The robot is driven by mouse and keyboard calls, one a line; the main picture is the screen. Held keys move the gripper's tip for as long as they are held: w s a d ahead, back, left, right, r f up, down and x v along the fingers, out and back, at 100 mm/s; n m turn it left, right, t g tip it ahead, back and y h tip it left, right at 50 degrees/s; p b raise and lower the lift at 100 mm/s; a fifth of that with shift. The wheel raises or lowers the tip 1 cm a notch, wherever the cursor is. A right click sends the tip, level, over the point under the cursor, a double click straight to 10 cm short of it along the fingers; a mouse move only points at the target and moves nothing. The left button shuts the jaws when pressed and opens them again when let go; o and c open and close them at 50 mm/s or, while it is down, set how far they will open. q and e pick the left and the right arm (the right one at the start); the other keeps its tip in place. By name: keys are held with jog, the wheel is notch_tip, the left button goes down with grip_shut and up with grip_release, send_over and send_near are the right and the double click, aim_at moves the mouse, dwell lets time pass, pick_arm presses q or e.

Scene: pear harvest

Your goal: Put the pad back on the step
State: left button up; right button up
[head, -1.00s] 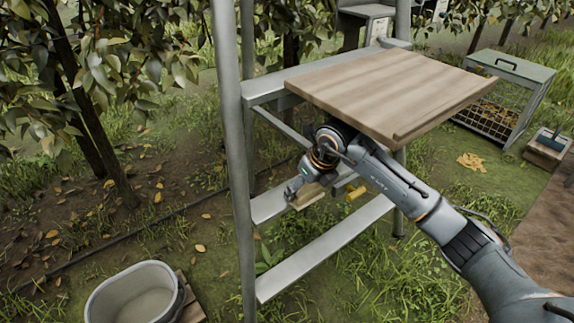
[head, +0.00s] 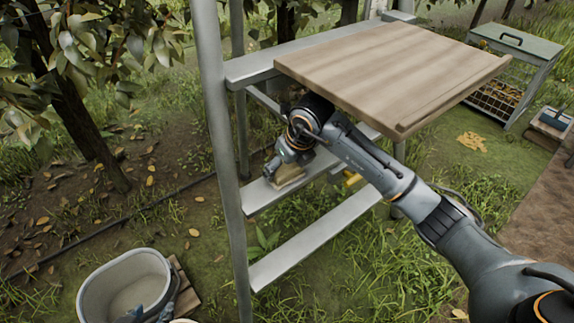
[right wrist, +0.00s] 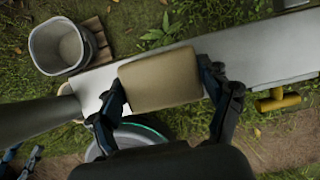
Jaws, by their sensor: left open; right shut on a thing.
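The pad (head: 289,176) is a tan block with rounded edges. My right gripper (head: 277,168) is shut on it beneath the wooden board. In the right wrist view the pad (right wrist: 160,80) lies between the two fingers (right wrist: 168,96), over the grey metal step (right wrist: 215,52). In the head view it is at the upper step (head: 262,196), near the left rail; I cannot tell whether it touches the step. My left gripper (head: 152,311) is only partly in view at the bottom edge, in front of the bucket, open with nothing seen in it.
A wooden board (head: 395,75) covers the area above my right arm. The ladder's left rail (head: 218,120) stands close to the pad. A lower step (head: 315,242) is bare. A grey bucket (head: 95,296) stands lower left. A yellow item (right wrist: 277,101) is beside the step.

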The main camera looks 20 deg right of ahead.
jog(key=shift+s+r, duration=0.1)
jog(key=o, duration=1.1)
